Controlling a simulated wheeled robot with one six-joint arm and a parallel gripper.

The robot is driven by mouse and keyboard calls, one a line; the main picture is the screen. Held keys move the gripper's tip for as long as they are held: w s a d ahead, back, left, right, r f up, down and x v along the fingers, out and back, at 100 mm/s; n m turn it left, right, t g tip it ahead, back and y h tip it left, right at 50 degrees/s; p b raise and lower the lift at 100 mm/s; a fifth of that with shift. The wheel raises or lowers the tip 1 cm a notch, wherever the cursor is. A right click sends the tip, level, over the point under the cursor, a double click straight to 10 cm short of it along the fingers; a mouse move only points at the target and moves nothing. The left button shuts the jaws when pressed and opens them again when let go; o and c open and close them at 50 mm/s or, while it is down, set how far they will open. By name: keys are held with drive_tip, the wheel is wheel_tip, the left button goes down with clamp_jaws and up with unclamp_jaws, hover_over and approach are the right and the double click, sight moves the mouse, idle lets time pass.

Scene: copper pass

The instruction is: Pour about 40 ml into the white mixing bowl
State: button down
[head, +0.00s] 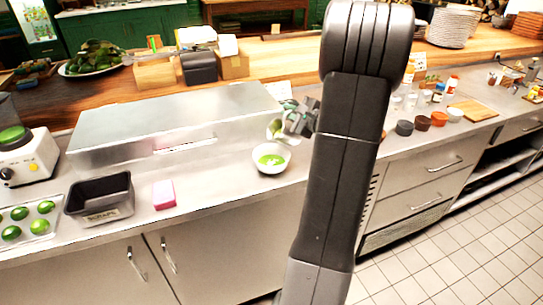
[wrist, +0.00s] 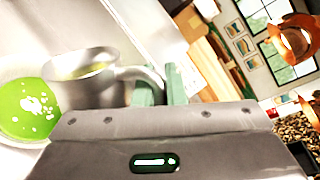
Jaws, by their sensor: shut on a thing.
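The white mixing bowl (head: 284,166) stands on the steel counter near its front edge, with bright green liquid inside. In the wrist view the green liquid (wrist: 25,112) fills the left side, with pale glare spots on it. My gripper (head: 299,121) is shut on the handle of a small white jug (head: 273,131). The jug (wrist: 88,88) is held above the bowl's far side and looks tilted, with pale green liquid inside its rim. The green fingertips (wrist: 158,90) close around the handle. No falling stream is clear in either view.
A long steel box (head: 180,115) stands behind and left of the bowl. A pink sponge (head: 164,195), a dark scraps bin (head: 100,200), a tray of limes (head: 30,220) and a blender (head: 22,158) are further left. Small coloured bowls (head: 438,118) stand to the right.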

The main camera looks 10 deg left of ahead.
drive_tip(key=shift+s+a+f+n+b, duration=0.1)
drive_tip(key=shift+s+a+n+b, duration=0.2)
drive_tip(key=shift+n, duration=0.2)
drive_tip(key=shift+w, duration=0.3)
idle(0.4)
drive_tip(key=shift+s+n+h, duration=0.1)
drive_tip(key=shift+n+h, duration=0.2)
idle(0.3)
drive_tip(key=shift+w+d+r+n, duration=0.15)
drive_tip(key=shift+w+r+n, duration=0.1)
drive_tip(key=shift+n, duration=0.25)
drive_tip(key=shift+d, duration=0.1)
drive_tip(key=shift+w+d+b, duration=0.15)
drive_tip(key=shift+w+b, duration=0.1)
drive_tip(key=shift+b, duration=0.05)
drive_tip(key=shift+d, duration=0.1)
drive_tip(key=shift+r, duration=0.15)
idle(0.5)
